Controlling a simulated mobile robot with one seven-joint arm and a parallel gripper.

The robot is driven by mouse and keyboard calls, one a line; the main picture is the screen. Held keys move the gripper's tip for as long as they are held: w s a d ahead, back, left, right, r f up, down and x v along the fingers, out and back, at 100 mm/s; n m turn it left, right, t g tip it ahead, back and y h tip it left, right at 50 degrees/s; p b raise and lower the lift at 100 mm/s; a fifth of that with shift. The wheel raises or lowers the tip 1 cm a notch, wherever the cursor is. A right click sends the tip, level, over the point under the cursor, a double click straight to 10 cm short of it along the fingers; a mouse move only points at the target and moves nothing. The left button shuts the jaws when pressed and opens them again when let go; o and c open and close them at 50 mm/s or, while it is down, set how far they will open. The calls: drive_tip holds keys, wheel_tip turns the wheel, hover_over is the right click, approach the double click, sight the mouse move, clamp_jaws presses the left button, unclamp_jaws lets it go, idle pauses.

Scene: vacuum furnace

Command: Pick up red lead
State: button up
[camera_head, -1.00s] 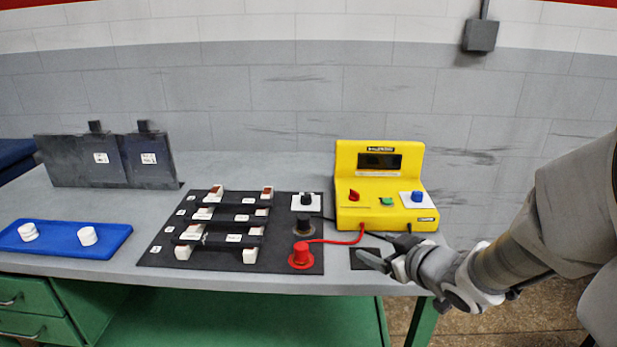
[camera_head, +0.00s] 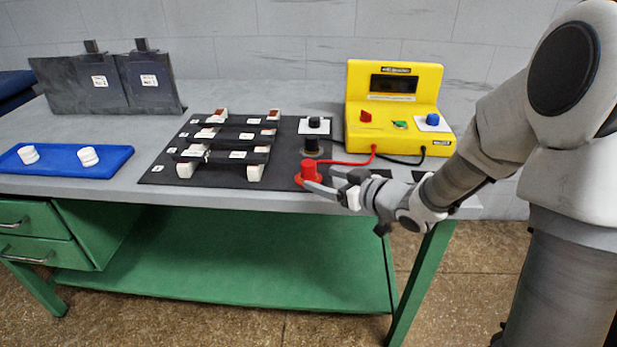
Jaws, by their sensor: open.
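The red lead (camera_head: 309,168) stands upright at the front right corner of the black mat. Its red cable runs right to the front of the yellow meter (camera_head: 397,108). My gripper (camera_head: 328,180) reaches in from the right at the table's front edge. Its fingers are open and point left at the red lead, with the fingertips close to it. One finger passes in front of the lead's base. I cannot tell whether they touch it.
A black lead (camera_head: 311,146) stands just behind the red one, with a black knob on a white plate (camera_head: 314,126) further back. Black bars on white supports (camera_head: 254,172) lie left on the mat (camera_head: 160,175). A blue tray (camera_head: 110,165) is at far left.

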sight(314, 174)
drive_tip(key=b+x, duration=0.2)
drive_tip(key=x, duration=0.4)
drive_tip(key=shift+w+a+r, duration=0.1)
drive_tip(key=shift+w, duration=0.15)
clamp_jaws()
